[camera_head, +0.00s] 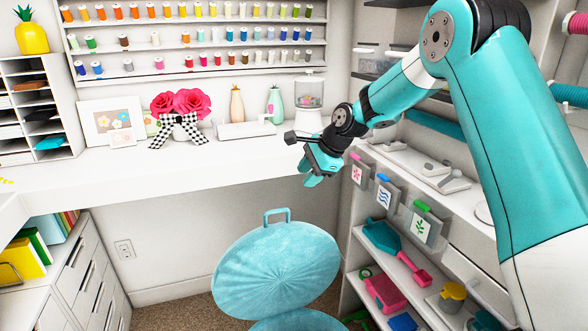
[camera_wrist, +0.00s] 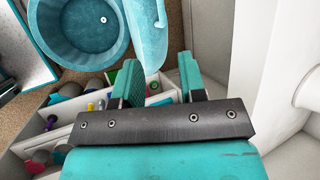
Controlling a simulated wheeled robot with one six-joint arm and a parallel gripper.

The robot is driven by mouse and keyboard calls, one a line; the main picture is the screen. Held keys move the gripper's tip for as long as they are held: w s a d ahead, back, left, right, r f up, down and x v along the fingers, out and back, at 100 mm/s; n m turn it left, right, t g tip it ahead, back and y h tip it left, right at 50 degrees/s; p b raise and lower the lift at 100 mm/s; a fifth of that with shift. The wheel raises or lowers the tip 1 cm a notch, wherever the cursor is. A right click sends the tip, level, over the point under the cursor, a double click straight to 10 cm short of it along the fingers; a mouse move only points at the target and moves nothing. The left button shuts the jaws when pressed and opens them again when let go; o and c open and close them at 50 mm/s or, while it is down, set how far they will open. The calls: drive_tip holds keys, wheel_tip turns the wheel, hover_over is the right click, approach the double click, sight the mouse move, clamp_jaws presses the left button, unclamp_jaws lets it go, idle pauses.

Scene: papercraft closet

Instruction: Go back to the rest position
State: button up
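My gripper (camera_head: 312,173) hangs in the air in front of the white desk, beside the shelf unit, at the end of my teal and white arm. In the wrist view my gripper (camera_wrist: 162,80) shows two teal fingers spread apart, with nothing between them. The fingers point toward the teal bin below. Nothing is held.
A teal bin (camera_wrist: 75,35) stands on the floor, its round lid (camera_head: 275,268) raised. A white desk (camera_head: 75,180) holds a pink flower pot (camera_head: 181,125). A shelf unit (camera_head: 358,238) with craft tools stands at right, close to my arm. Drawers (camera_head: 82,270) stand at left.

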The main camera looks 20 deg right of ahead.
drive_tip(key=s+a+r+n+g+p, duration=0.1)
drive_tip(key=s+a+r+n, duration=0.5)
drive_tip(key=s, duration=0.4)
drive_tip(key=s+a+r+n+g+p, duration=0.2)
drive_tip(key=s+a+r+n, duration=0.4)
drive_tip(key=s, duration=0.4)
drive_tip(key=s+a+n+g, duration=0.1)
drive_tip(key=s+a+n, duration=0.1)
drive_tip(key=s+n, duration=1)
drive_tip(key=s, duration=0.6)
drive_tip(key=shift+s+f+n+g+p, duration=0.25)
drive_tip(key=shift+s+n+g+p, duration=0.05)
drive_tip(key=shift+s+g+p, duration=0.1)
